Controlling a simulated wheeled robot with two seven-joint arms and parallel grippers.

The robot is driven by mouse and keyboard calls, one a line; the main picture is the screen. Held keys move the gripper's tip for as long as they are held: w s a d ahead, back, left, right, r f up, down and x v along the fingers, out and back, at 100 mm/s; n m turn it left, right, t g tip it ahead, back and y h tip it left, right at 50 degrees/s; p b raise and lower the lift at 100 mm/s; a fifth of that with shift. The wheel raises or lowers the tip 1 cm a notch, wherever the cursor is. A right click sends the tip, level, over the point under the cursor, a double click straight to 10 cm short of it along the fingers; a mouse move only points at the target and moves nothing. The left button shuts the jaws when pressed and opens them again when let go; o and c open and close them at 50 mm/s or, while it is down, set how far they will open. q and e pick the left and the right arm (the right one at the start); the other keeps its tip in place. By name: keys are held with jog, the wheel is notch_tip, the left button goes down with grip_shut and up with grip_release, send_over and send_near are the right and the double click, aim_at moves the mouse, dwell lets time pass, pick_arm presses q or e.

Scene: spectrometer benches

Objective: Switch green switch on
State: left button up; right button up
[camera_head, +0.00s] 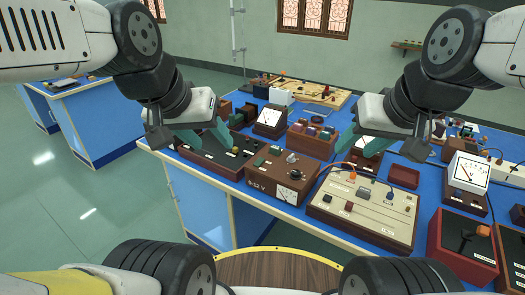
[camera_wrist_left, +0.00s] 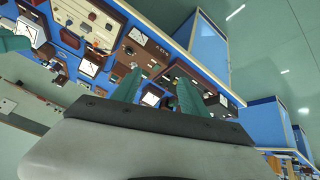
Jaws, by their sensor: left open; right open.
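A brown power supply box (camera_head: 283,172) marked 0-12 V stands near the front edge of the blue table. A small green switch (camera_head: 275,151) sits on its top; whether it is on or off is too small to tell. The box also shows in the left wrist view (camera_wrist_left: 146,50), upside down. My left gripper (camera_head: 207,140) is open and empty, above and left of the box, its teal fingers over a long dark box. The fingers are apart in the left wrist view (camera_wrist_left: 160,80). My right gripper (camera_head: 382,142) is open and empty, above and right of the power supply.
A cream circuit board (camera_head: 365,208) with knobs and an orange wire stands right of the power supply. The long dark box (camera_head: 212,158) is to its left. A meter (camera_head: 270,120) and several coloured blocks are behind. The blue table (camera_head: 172,152) is crowded.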

pick_arm(q)
jog(key=shift+w, duration=0.25)
jog(key=c, duration=0.4)
jog(key=w, duration=0.1)
jog(key=w+n, duration=0.1)
jog(key=w, duration=0.1)
jog(key=w+r+n+g, duration=0.1)
jog(key=shift+w+d, duration=0.2)
jog(key=shift+w, duration=0.2)
grip_shut()
jog(key=w+d+f+n+g, duration=0.1)
jog(key=w+d+f+n, duration=0.1)
jog(key=w, duration=0.5)
jog(key=w+d+f+n+g+y, duration=0.1)
jog(key=w+f+n, duration=0.4)
jog(key=w, duration=0.3)
jog(key=w+d+f+n+g, duration=0.1)
jog(key=w+d+f+n, duration=0.1)
jog(key=w+f+n, duration=0.2)
jog(key=w, duration=0.3)
jog(key=shift+w+d+g, duration=0.35)
jog(key=shift+g, duration=0.05)
jog(key=shift+f, duration=0.1)
